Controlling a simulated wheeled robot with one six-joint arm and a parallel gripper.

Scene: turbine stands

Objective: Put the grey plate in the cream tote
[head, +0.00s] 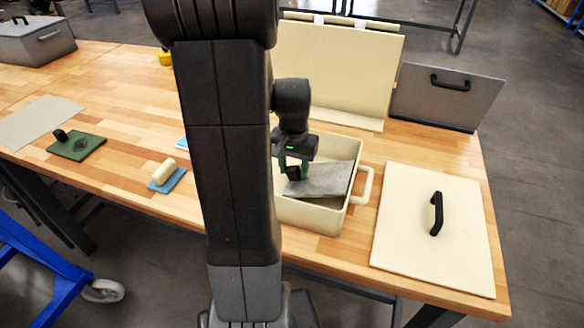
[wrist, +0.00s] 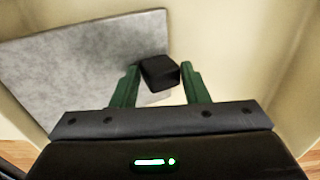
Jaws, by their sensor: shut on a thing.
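My gripper (head: 294,172) is down inside the tote, shut on the plate's black knob. In the wrist view the green fingers of my gripper (wrist: 160,86) stand on either side of the black knob. The mottled grey plate (wrist: 80,62) lies beyond them, and the tote's cream walls (wrist: 232,40) surround it. My arm hides the left part of the tote in the head view.
A cream lid (head: 410,245) with a black handle lies right of the tote. A cream panel (head: 340,60) and a grey panel (head: 440,98) stand behind. A green plate (head: 77,146) and a blue plate (head: 168,181) lie left. The bench between is mostly clear.

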